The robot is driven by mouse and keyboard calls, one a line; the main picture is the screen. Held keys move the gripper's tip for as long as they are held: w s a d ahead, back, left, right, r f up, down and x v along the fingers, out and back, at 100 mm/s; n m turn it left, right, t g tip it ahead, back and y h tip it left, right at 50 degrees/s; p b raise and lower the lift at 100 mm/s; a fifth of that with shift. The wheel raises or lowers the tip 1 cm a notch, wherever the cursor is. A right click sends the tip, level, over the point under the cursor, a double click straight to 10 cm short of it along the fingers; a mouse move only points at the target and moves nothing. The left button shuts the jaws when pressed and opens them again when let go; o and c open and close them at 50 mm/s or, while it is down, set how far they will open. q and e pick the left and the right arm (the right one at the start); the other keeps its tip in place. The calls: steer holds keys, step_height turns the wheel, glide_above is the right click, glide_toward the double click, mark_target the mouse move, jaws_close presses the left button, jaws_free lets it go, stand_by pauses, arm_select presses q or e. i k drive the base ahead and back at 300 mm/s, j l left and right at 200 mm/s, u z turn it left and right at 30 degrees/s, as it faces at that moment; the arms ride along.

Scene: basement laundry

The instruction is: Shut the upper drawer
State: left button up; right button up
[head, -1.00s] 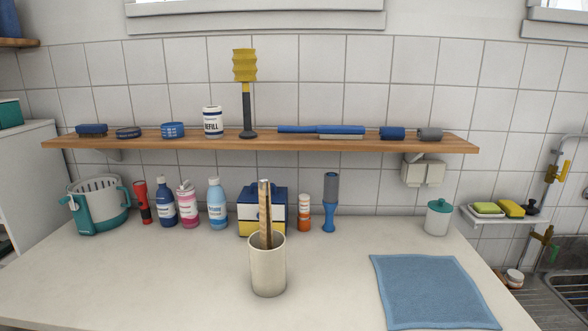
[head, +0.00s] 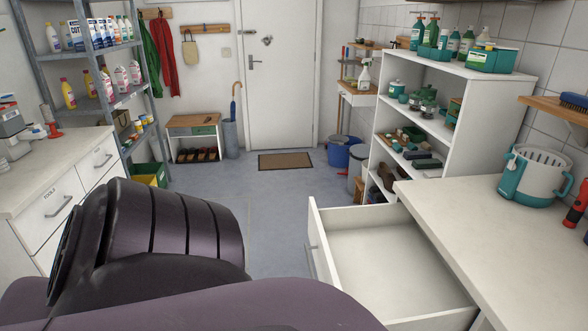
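An open white drawer (head: 385,262) sticks out from under the white counter (head: 475,235) at the lower right of the head view. It is pulled well out and looks empty inside. Its front panel (head: 322,250) has a grey handle and faces left. Whether another drawer lies below it is hidden. A dark purple arm of mine crosses the lower left and bottom of the view, close to the drawer front. Neither gripper shows.
A white shelf unit (head: 452,75) stands beyond the drawer. A teal and white basket (head: 535,178) sits on the right counter. The grey floor (head: 265,195) in the middle is clear.

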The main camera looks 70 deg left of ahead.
mark_target(379, 255)
steer(key=u, duration=1.95)
